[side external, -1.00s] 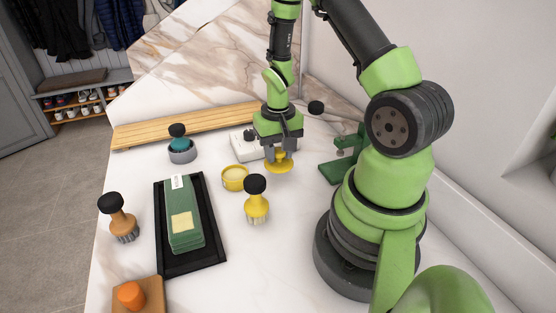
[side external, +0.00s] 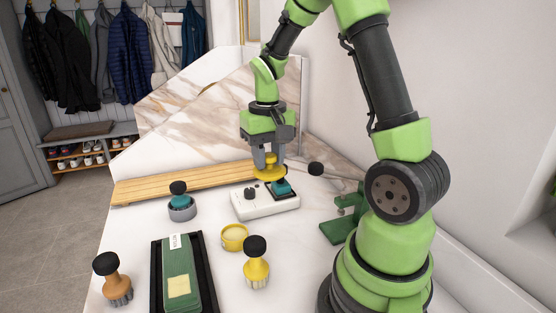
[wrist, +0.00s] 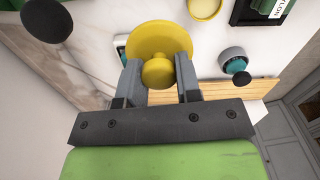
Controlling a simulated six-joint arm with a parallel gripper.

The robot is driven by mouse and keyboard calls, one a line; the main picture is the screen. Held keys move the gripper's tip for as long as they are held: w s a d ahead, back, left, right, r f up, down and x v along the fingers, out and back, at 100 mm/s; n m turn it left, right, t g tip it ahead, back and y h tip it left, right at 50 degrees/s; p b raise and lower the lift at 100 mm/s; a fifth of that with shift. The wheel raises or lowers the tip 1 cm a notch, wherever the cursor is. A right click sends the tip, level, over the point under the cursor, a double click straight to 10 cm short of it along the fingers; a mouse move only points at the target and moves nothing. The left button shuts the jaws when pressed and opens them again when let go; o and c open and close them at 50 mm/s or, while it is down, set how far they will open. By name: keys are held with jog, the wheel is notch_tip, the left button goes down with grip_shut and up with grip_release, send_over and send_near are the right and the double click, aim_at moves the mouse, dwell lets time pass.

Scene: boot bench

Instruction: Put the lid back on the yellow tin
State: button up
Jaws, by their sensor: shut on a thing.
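My gripper (side external: 268,158) is shut on the knob of the yellow lid (side external: 267,172) and holds it in the air, above and behind the tin. In the wrist view, the lid's round disc (wrist: 157,37) lies beyond the fingers, and its knob (wrist: 157,72) sits between them. The open yellow tin (side external: 234,238) stands on the white marble bench, with pale contents showing. Part of the tin also shows at the top edge of the wrist view (wrist: 204,8).
A white device (side external: 262,207) with a teal block (side external: 281,187) stands below the lid. A yellow brush (side external: 256,270) stands close right of the tin. A black tray (side external: 209,280), a grey pot (side external: 182,212) and a green stand (side external: 340,228) are nearby. A slatted board (side external: 180,183) lies behind.

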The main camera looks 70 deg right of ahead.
jog(key=shift+w+a+f+n, duration=0.85)
jog(key=shift+w+f, duration=0.25)
jog(key=shift+f, duration=1.1)
jog(key=shift+w+a+f+n, duration=0.85)
jog(key=shift+w+f, duration=0.25)
jog(key=shift+f, duration=1.05)
jog(key=shift+w+a+f+n, duration=0.7)
jog(key=shift+w+a+f, duration=0.3)
jog(key=shift+f, duration=1.2)
jog(key=shift+w+d+f, duration=0.1)
jog(key=shift+f, duration=0.1)
jog(key=o, duration=1.5)
jog(key=shift+r, duration=3.55)
